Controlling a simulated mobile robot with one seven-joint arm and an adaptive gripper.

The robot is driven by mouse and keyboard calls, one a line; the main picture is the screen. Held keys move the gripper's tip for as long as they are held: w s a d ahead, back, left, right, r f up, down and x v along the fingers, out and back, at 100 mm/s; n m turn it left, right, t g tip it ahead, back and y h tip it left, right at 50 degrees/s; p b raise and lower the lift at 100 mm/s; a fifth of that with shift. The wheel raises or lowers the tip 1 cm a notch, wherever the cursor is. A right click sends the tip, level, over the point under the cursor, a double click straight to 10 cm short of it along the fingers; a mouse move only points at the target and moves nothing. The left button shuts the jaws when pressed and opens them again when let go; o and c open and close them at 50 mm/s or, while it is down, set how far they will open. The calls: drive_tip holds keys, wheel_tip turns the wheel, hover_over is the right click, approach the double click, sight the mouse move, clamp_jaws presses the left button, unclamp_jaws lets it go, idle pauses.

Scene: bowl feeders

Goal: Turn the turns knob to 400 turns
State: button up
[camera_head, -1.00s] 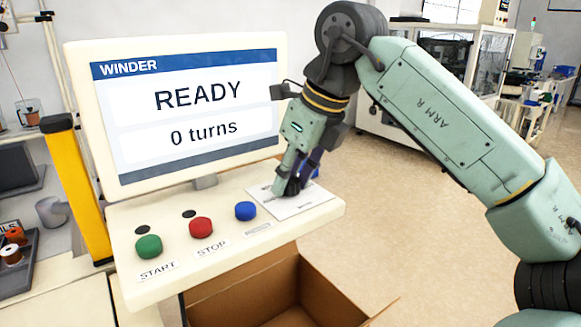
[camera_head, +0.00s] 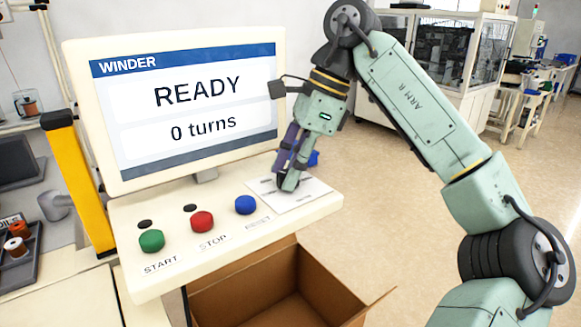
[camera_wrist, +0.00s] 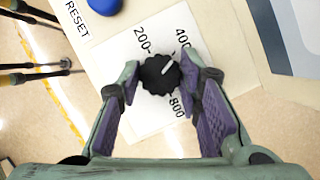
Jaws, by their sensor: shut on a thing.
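The turns knob (camera_wrist: 160,74) is black and ribbed, on a white dial card (camera_wrist: 138,108) marked 200, 400 and 800. Its white pointer line slants up and right, roughly toward the 400 mark. My gripper (camera_wrist: 160,72) has its two purple-padded fingers on either side of the knob, shut on it. In the head view my gripper (camera_head: 288,184) is down at the card on the right of the panel and hides the knob. The winder screen (camera_head: 195,110) reads READY and 0 turns.
A green START button (camera_head: 152,240), a red STOP button (camera_head: 202,222) and a blue RESET button (camera_head: 245,205) stand left of the dial card. An open cardboard box (camera_head: 330,290) is below the panel. A yellow post (camera_head: 78,185) stands at the left.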

sight(306, 185)
drive_tip(key=shift+n, duration=0.5)
drive_tip(key=o, duration=1.1)
drive_tip(key=shift+o, duration=0.2)
drive_tip(key=v, duration=0.7)
drive_tip(key=shift+r, duration=0.3)
drive_tip(key=shift+f, duration=0.1)
